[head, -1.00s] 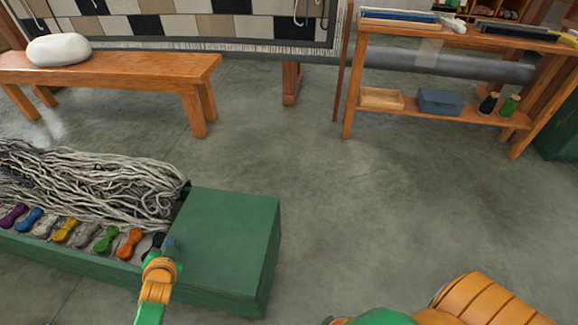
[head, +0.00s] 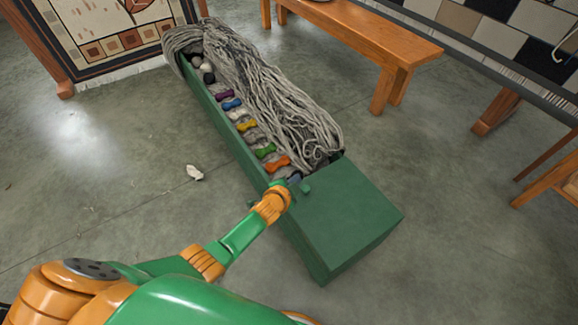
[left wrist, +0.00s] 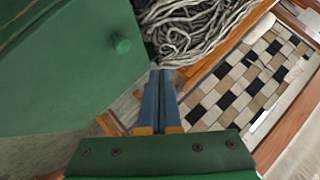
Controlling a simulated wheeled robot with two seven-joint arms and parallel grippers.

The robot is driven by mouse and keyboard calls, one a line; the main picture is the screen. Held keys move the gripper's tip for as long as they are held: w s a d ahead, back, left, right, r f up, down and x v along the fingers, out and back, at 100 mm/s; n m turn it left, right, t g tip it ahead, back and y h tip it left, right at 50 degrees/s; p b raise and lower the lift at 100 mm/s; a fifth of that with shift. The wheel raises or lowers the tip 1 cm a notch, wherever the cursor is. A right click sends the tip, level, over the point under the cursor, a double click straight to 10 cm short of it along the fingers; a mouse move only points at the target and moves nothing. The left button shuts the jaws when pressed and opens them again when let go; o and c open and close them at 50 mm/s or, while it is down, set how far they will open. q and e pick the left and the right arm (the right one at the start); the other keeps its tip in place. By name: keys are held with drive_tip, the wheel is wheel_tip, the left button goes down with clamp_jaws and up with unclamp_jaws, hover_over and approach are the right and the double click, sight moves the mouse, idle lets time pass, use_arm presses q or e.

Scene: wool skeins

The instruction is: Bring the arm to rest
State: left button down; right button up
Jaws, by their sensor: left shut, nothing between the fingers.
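In the head view my left arm reaches in from the lower left. I cannot tell whether the fingertips touch the chest. My right gripper is out of view.
Small coloured skeins, from purple (head: 224,95) to orange (head: 277,163), lie in a row beside grey yarn (head: 275,85) in the chest. A wooden bench (head: 375,45) stands behind. A pale scrap (head: 194,172) lies on the floor. Floor left and right is mostly clear.

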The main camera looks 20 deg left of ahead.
use_arm(q)
wheel_tip(320, 180, up, 3)
drive_tip(key=s+a+p, duration=0.2)
drive_tip(key=s+a+f+n+g, duration=0.1)
drive_tip(key=s+f+n+g, duration=0.15)
drive_tip(key=s+f, duration=0.6)
drive_tip(key=s+a+f+n+g, duration=0.1)
drive_tip(key=s+f+n+g, duration=0.15)
drive_tip(key=s+f, duration=0.6)
drive_tip(key=s+a+f+n+g+y, duration=0.1)
drive_tip(key=s+n+g, duration=0.15)
drive_tip(key=s, duration=0.95)
drive_tip(key=s+f+n+g, duration=0.1)
drive_tip(key=s+f+g, duration=0.15)
drive_tip(key=s, duration=0.85)
wheel_tip(320, 180, up, 20)
drive_tip(key=p, duration=1.9)
drive_tip(key=shift+w, duration=0.2)
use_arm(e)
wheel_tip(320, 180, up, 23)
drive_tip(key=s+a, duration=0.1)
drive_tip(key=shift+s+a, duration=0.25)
